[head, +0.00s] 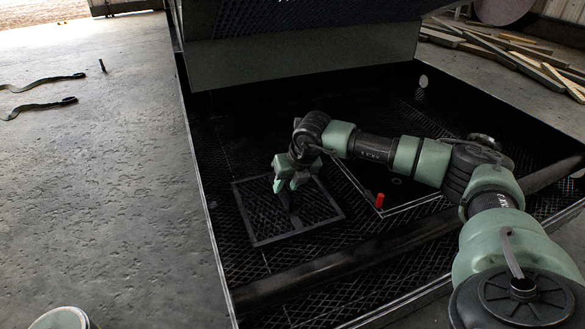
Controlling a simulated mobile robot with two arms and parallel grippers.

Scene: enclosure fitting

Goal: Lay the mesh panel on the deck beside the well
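The mesh panel (262,240), a dark square frame with mesh inside, appears to lie flat on the black mesh deck (225,165). It is left of the well (400,190), a dark recess with a pale edge line, partly hidden behind my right arm. My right gripper (287,188) points down over the panel's upper middle, its green fingers close to the mesh. A dark upright part shows just under the fingers. I cannot tell whether they grip it or whether they are open. My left gripper is not in view.
A red piece (379,200) stands at the well's near corner. A thick dark bar (340,262) crosses the deck's near side. A raised lid (300,60) stands at the back. Straps (42,83) lie on the open concrete floor at left; planks (510,50) lie behind at right.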

